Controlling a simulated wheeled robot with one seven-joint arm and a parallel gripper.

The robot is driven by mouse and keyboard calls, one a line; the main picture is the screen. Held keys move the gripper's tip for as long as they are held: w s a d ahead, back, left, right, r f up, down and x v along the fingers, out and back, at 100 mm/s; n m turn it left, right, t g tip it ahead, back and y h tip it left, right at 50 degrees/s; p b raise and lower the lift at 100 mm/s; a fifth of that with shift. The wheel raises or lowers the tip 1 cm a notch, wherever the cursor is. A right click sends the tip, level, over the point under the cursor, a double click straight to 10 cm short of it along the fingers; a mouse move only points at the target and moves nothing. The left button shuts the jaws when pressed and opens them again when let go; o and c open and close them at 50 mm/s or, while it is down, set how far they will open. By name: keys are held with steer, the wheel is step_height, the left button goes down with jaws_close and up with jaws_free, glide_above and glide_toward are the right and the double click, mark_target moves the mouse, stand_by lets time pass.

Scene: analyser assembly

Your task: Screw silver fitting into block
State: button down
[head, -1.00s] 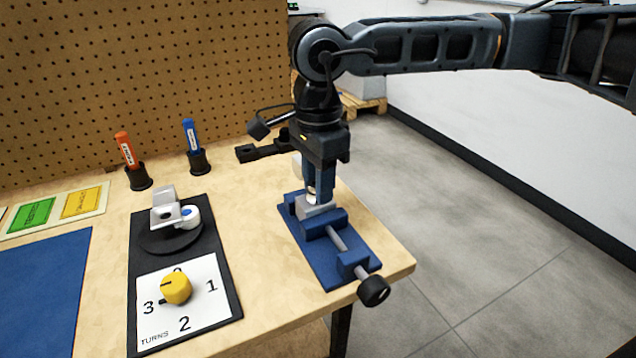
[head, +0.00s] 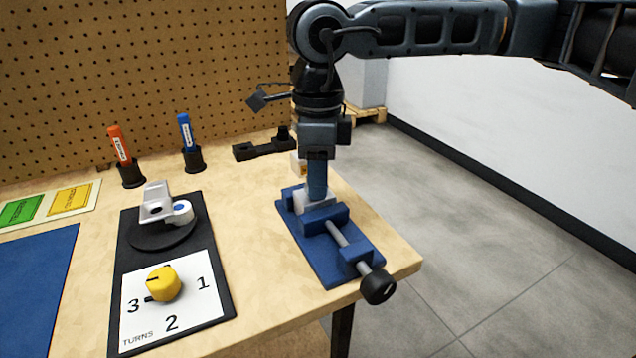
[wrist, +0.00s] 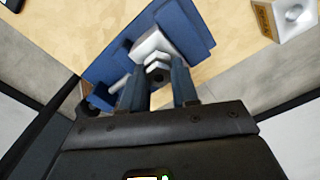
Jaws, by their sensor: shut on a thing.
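The grey block (head: 313,203) is clamped in the blue vise (head: 345,262) at the table's right front. My gripper (head: 317,192) points straight down over the block, its fingers seen edge-on. In the wrist view the two blue fingers (wrist: 160,82) close on the silver fitting (wrist: 157,69), which stands at the block's top. The block also shows in the wrist view (wrist: 150,44). The fitting is hidden behind the fingers in the head view. How deep its thread sits in the block cannot be told.
Left of the vise is a black board with a yellow knob (head: 164,284) on a numbered turns card and a white-grey part (head: 158,203) on a dark disc. A black bracket (head: 262,149) and two markers in cups stand behind. A small white box (wrist: 295,17) sits near the vise.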

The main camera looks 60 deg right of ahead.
stand_by(0.3)
steer(key=m+b, duration=0.2)
steer(key=shift+a+f+m, duration=0.1)
steer(key=shift+f+m, duration=0.1)
steer(key=shift+m, duration=0.1)
steer(key=shift+r+m+b, duration=0.25)
steer(key=shift+m+b, duration=0.05)
steer(key=shift+m, duration=0.6)
steer(key=shift+f+m+b, duration=0.25)
steer(key=shift+m+b, duration=0.45)
steer(key=shift+b, duration=0.05)
steer(key=m, duration=0.1)
steer(key=m+b, duration=0.1)
steer(key=shift+a+r+m, duration=0.15)
steer(key=shift+r+m, duration=0.05)
steer(key=shift+m, duration=0.1)
